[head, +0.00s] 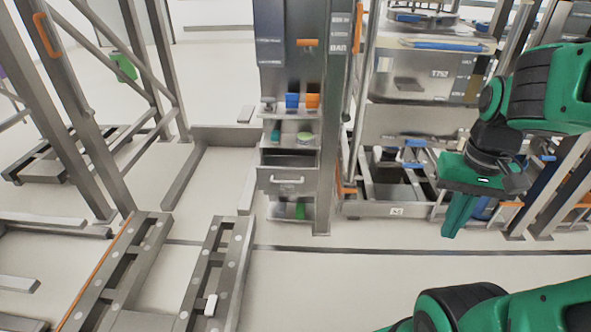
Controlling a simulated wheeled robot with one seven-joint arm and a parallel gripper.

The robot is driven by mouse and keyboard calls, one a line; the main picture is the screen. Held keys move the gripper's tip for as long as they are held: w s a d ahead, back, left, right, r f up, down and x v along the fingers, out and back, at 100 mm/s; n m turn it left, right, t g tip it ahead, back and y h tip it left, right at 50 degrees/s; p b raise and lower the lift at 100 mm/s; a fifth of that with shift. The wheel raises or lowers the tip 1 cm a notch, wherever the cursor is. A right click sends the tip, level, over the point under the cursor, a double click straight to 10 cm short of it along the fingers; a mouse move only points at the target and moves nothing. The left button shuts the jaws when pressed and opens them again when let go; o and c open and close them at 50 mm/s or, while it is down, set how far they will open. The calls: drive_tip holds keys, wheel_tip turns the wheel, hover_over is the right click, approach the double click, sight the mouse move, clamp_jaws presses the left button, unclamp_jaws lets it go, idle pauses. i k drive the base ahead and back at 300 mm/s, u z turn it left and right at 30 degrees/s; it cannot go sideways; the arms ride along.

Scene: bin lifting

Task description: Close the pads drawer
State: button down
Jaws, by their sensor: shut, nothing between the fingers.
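A grey drawer with a pale handle (287,181) sits in the narrow metal cabinet (322,180) at the centre of the head view. Its front seems to stand a little forward of the cabinet, with a dark gap above it. No label is readable on it, and its contents cannot be made out. My gripper (451,231) hangs at the right, its green fingers together and pointing down. It is empty and well to the right of the drawer, apart from it.
Shelves above the drawer hold blue (292,100) and orange cups (313,100) and small green items. A green item (300,211) lies in the compartment below. A metal rack (420,120) stands right of the cabinet. Low rails (217,265) lie at front left; the floor before the cabinet is clear.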

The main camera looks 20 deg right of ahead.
sight(278, 172)
drive_tip(key=z, duration=0.05)
drive_tip(key=i, duration=1)
drive_tip(key=u, duration=0.05)
